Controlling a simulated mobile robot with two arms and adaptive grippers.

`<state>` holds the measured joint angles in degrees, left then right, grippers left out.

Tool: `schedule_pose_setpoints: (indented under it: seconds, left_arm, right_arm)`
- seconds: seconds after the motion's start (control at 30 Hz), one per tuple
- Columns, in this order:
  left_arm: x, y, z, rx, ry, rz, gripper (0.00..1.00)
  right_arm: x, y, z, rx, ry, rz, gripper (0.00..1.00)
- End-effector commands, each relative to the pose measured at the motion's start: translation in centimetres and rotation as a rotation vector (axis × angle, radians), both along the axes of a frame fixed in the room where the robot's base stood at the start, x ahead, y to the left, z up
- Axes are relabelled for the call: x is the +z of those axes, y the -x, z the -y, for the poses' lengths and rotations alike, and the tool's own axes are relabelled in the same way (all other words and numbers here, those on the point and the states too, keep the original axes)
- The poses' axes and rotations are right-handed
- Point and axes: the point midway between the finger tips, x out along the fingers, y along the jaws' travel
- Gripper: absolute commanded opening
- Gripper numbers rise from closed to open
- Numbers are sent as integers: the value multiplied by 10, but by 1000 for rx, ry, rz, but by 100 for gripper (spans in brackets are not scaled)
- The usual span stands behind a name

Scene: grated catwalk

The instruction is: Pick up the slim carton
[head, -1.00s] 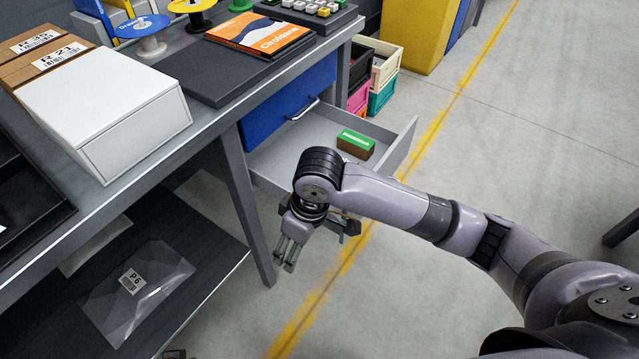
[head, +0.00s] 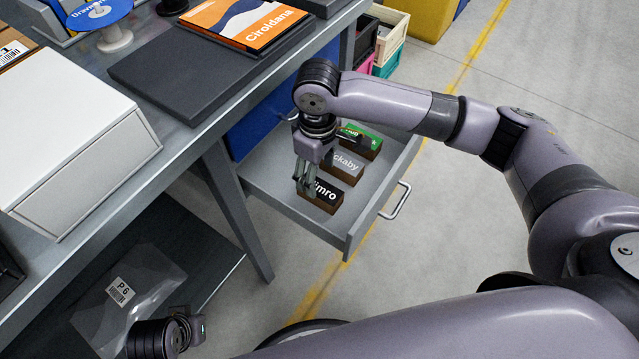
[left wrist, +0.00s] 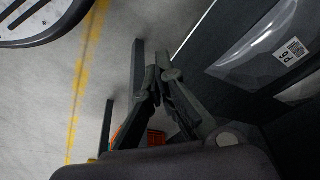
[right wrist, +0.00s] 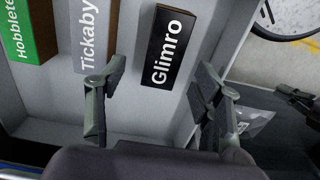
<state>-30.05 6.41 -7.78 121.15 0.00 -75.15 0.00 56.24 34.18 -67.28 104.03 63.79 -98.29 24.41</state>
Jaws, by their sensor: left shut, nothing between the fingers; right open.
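Three cartons stand in the open drawer. The black-topped "Glimro" carton (head: 321,194) is nearest the front left, with brown sides; it also shows in the right wrist view (right wrist: 168,48). The pale grey "Tickaby" carton (head: 344,166) is in the middle. The green "Hobblete" carton (head: 361,141) is farthest. Their tops look narrow. My right gripper (head: 307,180) is open over the drawer beside the Glimro carton, partly covering it. In the right wrist view its fingertips (right wrist: 160,72) are spread toward that carton's near end. My left gripper (left wrist: 163,74) is shut and empty, low by the bench.
The grey drawer (head: 386,185) sticks out from the workbench with a handle on its front. The bench top holds a white box (head: 70,130), a dark slab (head: 170,75) and an orange book (head: 245,22). A bagged item (head: 135,290) lies on the lower shelf. Crates (head: 388,45) stand behind.

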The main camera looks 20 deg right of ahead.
Motion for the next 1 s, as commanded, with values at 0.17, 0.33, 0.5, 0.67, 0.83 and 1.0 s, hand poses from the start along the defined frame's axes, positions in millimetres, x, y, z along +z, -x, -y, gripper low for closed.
schedule_pose_setpoints:
  seconds: [0.17,0.33,0.5,0.67,0.83,1.0]
  left_arm:
    - [11,1,-1,1,0,6,0]
    - [34,3,-1,3,1,21,0]
    - [62,10,-3,4,1,34,0]
    - [75,14,-3,6,1,40,0]
    - [78,15,-4,6,1,39,0]
    - [78,15,-4,6,1,39,0]
  right_arm:
    - [-11,1,1,0,1,0,61]
    - [-30,5,2,0,1,0,61]
    - [-49,8,2,0,1,-1,61]
    - [-58,8,2,1,0,1,61]
    - [-59,8,2,1,1,2,61]
    - [-58,8,2,1,0,1,56]
